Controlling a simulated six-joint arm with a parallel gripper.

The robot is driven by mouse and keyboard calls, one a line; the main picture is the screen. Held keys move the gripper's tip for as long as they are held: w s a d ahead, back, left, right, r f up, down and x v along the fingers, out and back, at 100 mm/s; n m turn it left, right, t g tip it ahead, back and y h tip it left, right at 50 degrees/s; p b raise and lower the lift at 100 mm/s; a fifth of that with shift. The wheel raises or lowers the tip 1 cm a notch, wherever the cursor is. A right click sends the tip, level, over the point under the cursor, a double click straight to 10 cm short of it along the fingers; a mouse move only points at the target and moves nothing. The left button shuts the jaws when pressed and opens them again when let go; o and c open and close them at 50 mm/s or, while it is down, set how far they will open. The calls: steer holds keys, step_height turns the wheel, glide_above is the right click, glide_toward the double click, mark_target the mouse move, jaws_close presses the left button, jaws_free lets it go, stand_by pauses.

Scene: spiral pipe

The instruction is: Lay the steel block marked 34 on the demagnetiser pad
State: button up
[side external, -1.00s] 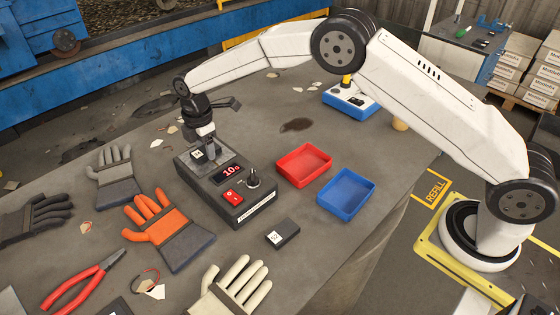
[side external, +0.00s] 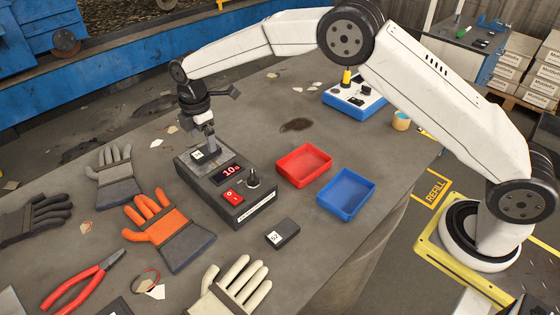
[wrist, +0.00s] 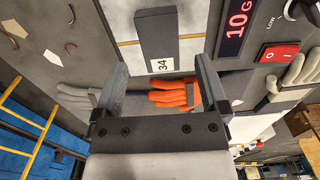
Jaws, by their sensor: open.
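The steel block marked 34 (wrist: 155,40) is a dark bar with a white label. It lies on the demagnetiser pad (wrist: 192,55), seen from above in the wrist view. In the side external view the block (side external: 198,156) sits on the left end of the demagnetiser (side external: 237,213), a dark box with a red display reading 10. My gripper (side external: 210,144) is just above the block and apart from it. In the wrist view my gripper (wrist: 162,72) is open, its fingers spread to either side of the block's labelled end, with nothing held.
A second dark block (side external: 282,234) with a white label lies in front of the demagnetiser. A red tray (side external: 304,183) and a blue tray (side external: 373,200) stand empty to the right. Gloves, including an orange one (side external: 165,230), and red pliers (side external: 85,285) lie at left and front.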

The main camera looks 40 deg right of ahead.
mark_target(206, 150)
step_height(206, 150, up, 9)
stand_by(0.4)
steer(key=shift+f, duration=0.1)
stand_by(0.4)
steer(key=s+d+f+m+t, duration=0.1)
steer(key=s+d+f+m, duration=0.1)
steer(key=s+d+m, duration=0.3)
steer(key=s+d+f+m, duration=0.2)
steer(key=s+d+m, duration=0.4)
steer(key=s, duration=0.8)
steer(key=s+d+f+m+t, duration=0.1)
steer(key=s+d+f+m, duration=0.1)
steer(key=s+d+m, duration=0.4)
steer(key=s+m, duration=0.1)
steer(key=s, duration=0.3)
steer(key=shift+s+t, duration=0.15)
steer(key=shift+t, duration=0.15)
